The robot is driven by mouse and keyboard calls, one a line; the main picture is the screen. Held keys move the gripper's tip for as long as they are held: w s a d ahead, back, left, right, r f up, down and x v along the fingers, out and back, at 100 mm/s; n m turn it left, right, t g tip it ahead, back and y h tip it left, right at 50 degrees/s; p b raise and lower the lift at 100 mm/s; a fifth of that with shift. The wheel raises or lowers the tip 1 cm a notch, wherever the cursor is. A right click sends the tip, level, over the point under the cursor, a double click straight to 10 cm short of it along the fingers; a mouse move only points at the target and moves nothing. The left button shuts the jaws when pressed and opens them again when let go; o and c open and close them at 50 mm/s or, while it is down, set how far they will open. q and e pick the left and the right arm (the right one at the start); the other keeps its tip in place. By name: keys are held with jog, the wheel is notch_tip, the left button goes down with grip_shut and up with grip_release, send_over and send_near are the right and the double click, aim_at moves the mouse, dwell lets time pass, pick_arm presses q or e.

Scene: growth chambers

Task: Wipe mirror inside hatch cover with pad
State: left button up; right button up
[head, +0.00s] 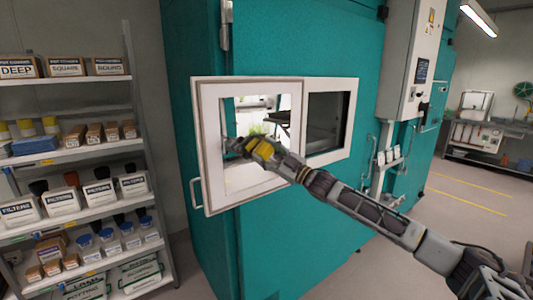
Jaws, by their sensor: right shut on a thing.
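The hatch cover (207,150) stands open, swung out to the left on the teal chamber. Its inner face carries a mirror (278,112) in a pale frame, with reflections of the room in it. My right gripper (238,147) reaches in from the right and is at the left half of the mirror, shut on the pad. The pad itself is mostly hidden by the fingers and too small to make out. I cannot tell whether it touches the glass. My left gripper is not in view.
The chamber's hatch opening (322,122) is right of the cover. A shelf rack (75,146) with boxes and jars stands close on the left. A control cabinet (408,60) and pipes are on the chamber's right. Open floor lies at the right.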

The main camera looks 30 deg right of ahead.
jog(key=shift+w+d+p, duration=0.2)
jog(key=shift+d+p, duration=0.35)
jog(key=shift+d, duration=1.2)
jog(key=shift+d, duration=0.1)
jog(key=shift+o, duration=0.2)
jog(key=shift+w+d+r+p, duration=0.15)
jog(key=shift+d+p, duration=0.25)
jog(key=shift+d, duration=0.25)
jog(key=shift+w+d+p, duration=0.1)
jog(key=shift+d+p, duration=0.25)
jog(key=shift+d, duration=0.7)
jog(key=shift+w+d, duration=0.1)
jog(key=shift+c, duration=0.2)
jog(key=shift+w+d+p, duration=0.2)
jog(key=shift+d+p, duration=0.65)
jog(key=shift+d, duration=0.85)
jog(key=shift+a, duration=0.15)
